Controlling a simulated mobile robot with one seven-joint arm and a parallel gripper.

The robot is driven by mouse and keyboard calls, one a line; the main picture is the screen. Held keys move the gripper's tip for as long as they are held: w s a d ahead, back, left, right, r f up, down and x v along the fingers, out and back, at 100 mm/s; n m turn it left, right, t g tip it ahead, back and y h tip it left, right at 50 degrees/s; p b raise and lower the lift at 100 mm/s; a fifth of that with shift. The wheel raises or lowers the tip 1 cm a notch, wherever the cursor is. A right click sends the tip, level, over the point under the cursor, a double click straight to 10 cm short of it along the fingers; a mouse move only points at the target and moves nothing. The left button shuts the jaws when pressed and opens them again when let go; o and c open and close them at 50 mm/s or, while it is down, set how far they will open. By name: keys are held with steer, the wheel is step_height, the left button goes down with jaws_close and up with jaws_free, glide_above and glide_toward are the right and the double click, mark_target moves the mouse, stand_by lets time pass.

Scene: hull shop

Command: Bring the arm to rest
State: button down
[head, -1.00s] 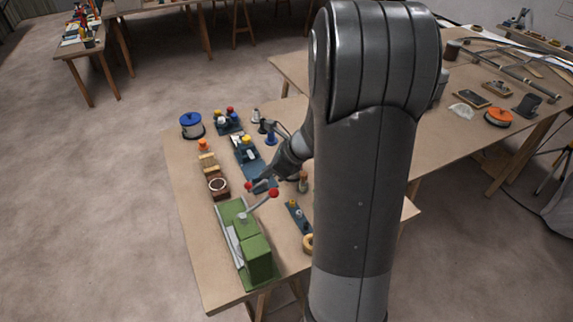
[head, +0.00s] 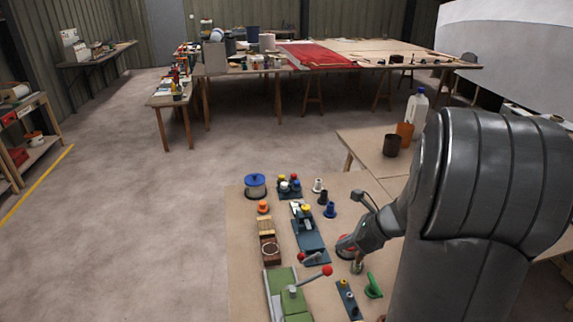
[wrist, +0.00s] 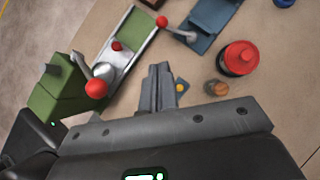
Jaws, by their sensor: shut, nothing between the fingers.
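My gripper (wrist: 158,85) shows in the wrist view with its two grey fingers together and nothing between them. It is above the workbench (wrist: 185,55), and I cannot tell the exact height. In the head view my arm rises at the right and bends down toward the bench (head: 245,235); the fingertips cannot be made out there. Under and around the gripper are a green machine (wrist: 60,92) with a red-knobbed lever, a blue-grey fixture (wrist: 210,22), a red-topped jar (wrist: 240,57) and a small brown-topped piece (wrist: 217,88).
On the bench stand a blue-topped spool (head: 255,186), an orange piece (head: 263,207), a brown box (head: 269,250) and a green hook-shaped piece (head: 373,286). A second table (head: 375,165) behind holds a dark cup (head: 391,145) and a bottle (head: 418,108). Open floor (head: 130,230) lies left.

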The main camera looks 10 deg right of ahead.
steer(key=s+a+r+n+h, duration=0.3)
steer(key=s+a+r+n, duration=0.3)
steer(key=s+r+n, duration=0.55)
steer(key=s+a+r+n+h, duration=0.3)
steer(key=s+a+r+n, duration=0.4)
steer(key=n, duration=0.8)
steer(key=w+d+m+t+y, duration=0.1)
steer(key=w+d+m+y, duration=0.7)
steer(key=w+d+m, duration=1.4)
steer(key=m, duration=0.4)
glide_toward(302, 262)
steer(key=f, duration=0.1)
steer(key=d+f, duration=0.1)
steer(key=f, duration=0.1)
steer(key=shift+s+f, duration=0.15)
steer(key=shift+f, duration=0.2)
steer(key=w+a, duration=0.2)
steer(key=shift+w+a, duration=0.1)
steer(key=shift+a, duration=0.3)
steer(key=shift+w+a+r, duration=0.15)
steer(key=shift+w+a, duration=0.2)
steer(key=shift+a, duration=0.1)
